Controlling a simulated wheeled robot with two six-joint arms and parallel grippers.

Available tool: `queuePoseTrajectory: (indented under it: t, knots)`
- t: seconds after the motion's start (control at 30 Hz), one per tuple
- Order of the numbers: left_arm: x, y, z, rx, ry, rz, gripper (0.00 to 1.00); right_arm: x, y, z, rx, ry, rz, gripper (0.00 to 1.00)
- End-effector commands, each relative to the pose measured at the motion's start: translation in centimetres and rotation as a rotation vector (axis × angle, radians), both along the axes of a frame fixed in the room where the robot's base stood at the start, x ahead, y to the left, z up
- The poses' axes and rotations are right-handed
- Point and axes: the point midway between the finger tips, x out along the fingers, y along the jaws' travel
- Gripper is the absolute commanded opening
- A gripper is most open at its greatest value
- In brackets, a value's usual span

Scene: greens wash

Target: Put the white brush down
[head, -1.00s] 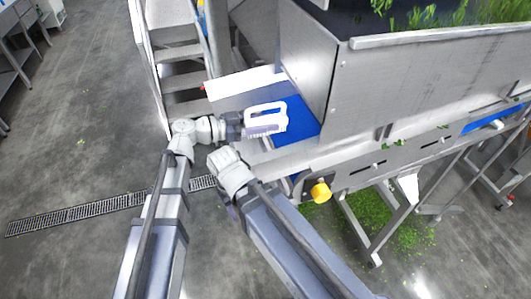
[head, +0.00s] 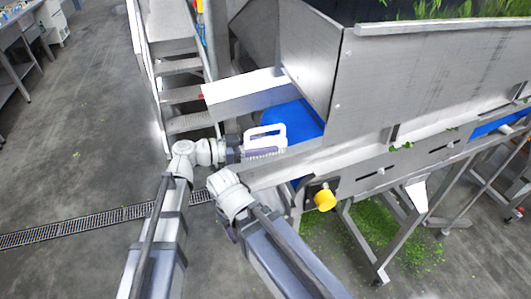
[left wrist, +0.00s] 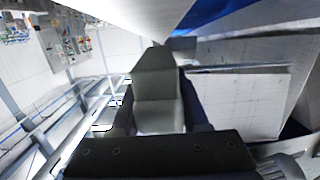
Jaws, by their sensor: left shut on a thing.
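The white brush (head: 279,132) has a loop handle and pale bristles along its lower side. In the head view my left gripper (head: 240,149) is shut on it from the left. The brush is at the near edge of the blue belt (head: 305,122); I cannot tell if it touches anything below. In the left wrist view the dark gripper (left wrist: 155,70) fills the middle, and a large white shape at the top appears to be the brush (left wrist: 150,14).
A steel side plate (head: 240,95) borders the belt, and a tall steel hopper wall (head: 312,65) stands right of it. A yellow knob (head: 325,200) sits on the frame below. Metal steps (head: 180,68) stand behind left. Cut greens (head: 375,230) lie on the floor.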

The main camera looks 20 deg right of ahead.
Motion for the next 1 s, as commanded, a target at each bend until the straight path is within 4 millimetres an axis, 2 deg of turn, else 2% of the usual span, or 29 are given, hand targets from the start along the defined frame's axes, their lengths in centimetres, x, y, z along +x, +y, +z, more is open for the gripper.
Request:
queuePoseTrajectory:
  t: [0.03,0.07,0.33,0.57,0.6,0.83,1.0]
  knots:
    - [0.00,0.00,-1.08,0.000,0.000,0.000,0.00,0.00,0.00,-1.09,0.000,0.000,0.001,0.50]
    - [0.00,0.00,-1.18,-0.001,0.000,0.000,0.00,0.00,0.00,-1.19,0.000,0.000,0.002,0.50]
    - [0.00,-0.01,-0.92,0.000,0.000,0.000,0.00,0.00,0.00,-0.93,0.000,0.000,0.002,0.50]
    - [0.00,0.00,-1.65,0.000,0.000,0.000,0.00,0.00,-0.01,-1.66,0.000,0.000,0.002,0.50]
    - [0.00,0.00,-1.46,0.000,0.000,0.000,0.49,0.00,0.00,-1.46,0.000,0.000,0.002,0.50]
    - [0.00,0.00,-1.45,0.000,0.000,0.000,0.74,0.00,-0.01,-1.45,0.000,0.000,0.001,0.50]
    - [0.00,0.00,-1.45,0.000,0.000,0.000,0.74,0.01,0.00,-1.45,0.000,0.000,0.002,0.50]
